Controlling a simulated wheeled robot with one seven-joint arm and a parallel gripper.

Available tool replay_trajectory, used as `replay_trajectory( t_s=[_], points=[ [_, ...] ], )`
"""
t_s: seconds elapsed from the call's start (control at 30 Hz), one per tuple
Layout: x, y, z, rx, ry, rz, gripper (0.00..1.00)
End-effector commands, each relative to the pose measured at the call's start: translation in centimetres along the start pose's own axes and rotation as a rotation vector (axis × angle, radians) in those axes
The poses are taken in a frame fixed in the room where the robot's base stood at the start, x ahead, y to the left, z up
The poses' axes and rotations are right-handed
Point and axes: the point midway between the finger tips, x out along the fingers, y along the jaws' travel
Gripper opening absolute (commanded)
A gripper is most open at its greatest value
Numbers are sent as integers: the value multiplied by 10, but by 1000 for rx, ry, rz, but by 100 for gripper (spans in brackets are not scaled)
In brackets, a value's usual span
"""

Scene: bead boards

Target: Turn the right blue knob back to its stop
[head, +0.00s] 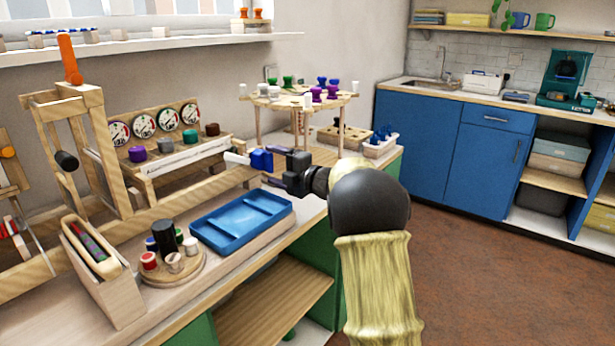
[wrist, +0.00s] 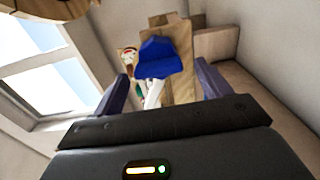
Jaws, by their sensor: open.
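The blue knob (head: 261,160) sits at the right end of the wooden gauge frame, with a pale lever or shaft beside it on the left. My gripper (head: 279,165) is just to its right, facing it. In the wrist view the blue knob (wrist: 158,60) lies ahead, between the two spread fingers of my gripper (wrist: 162,76). There are visible gaps on both sides of the knob, so the gripper is open and not holding it. I cannot tell how deep the knob lies between the fingertips. The knob's far side is hidden.
A gauge panel (head: 160,122) with several coloured knobs stands to the left. A blue tray (head: 243,220) and a round board of pegs (head: 172,268) lie in front. A round wooden stand with coloured pegs (head: 298,100) is behind. The floor (head: 500,270) at right is clear.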

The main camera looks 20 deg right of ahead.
Motion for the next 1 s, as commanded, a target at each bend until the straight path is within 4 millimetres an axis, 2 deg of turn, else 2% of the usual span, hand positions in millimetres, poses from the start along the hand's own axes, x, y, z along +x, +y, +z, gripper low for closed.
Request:
replay_trajectory(
  t_s=[0.7, 0.83, 1.0],
  points=[
    [-139, 1, 1, -1, -4, -1, 76],
    [-154, 0, 1, -1, -2, 0, 76],
    [-161, 0, 0, -1, -1, 0, 76]
  ],
)
